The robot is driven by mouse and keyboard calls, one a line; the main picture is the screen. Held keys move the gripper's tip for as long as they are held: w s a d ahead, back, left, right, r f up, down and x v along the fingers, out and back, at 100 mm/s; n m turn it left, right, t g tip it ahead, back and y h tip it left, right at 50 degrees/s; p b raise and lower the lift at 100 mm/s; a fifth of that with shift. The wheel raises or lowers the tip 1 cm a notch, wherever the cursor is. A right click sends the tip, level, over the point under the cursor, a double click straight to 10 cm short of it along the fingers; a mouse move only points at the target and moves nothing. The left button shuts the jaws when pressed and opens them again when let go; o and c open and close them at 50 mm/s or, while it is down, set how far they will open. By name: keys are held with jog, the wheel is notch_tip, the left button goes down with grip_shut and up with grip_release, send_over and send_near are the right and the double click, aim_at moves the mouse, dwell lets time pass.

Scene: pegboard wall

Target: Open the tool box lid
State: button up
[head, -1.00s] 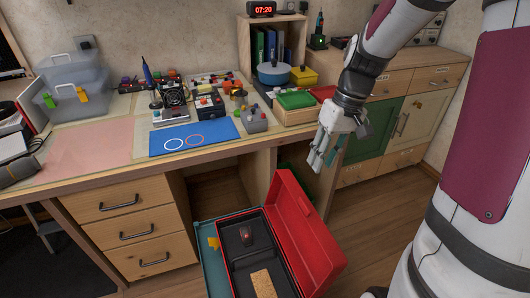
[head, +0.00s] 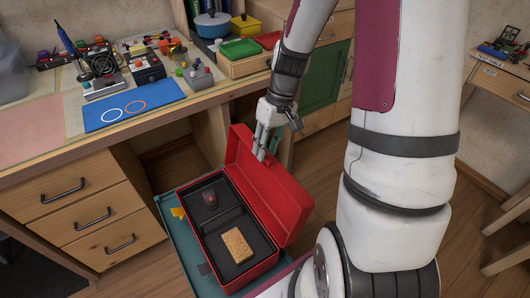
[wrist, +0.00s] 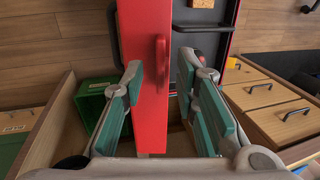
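The red tool box (head: 231,283) stands low in front of the bench, with a black-lined inside. Its red lid (head: 272,195) stands up, swung open along the right side; it also shows in the wrist view (wrist: 141,50). My gripper (head: 263,148) points down at the lid's far end. In the wrist view my gripper (wrist: 160,85) has its two fingers apart, one on each side of the lid. I cannot tell whether either finger touches it. A red handle-like piece (wrist: 161,62) stands out from the lid between the fingers.
A tan block (head: 236,245) and a small dark red thing (head: 209,198) lie in the box. A teal case (head: 176,232) lies beneath and left of it. The bench (head: 140,135) with drawers (head: 100,220) is behind.

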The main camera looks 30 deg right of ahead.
jog(key=shift+a+f, duration=0.15)
jog(key=shift+f, duration=0.5)
grip_shut()
jog(key=a, duration=0.2)
jog(key=a+r+p, duration=0.1)
jog(key=a, duration=0.2)
grip_release()
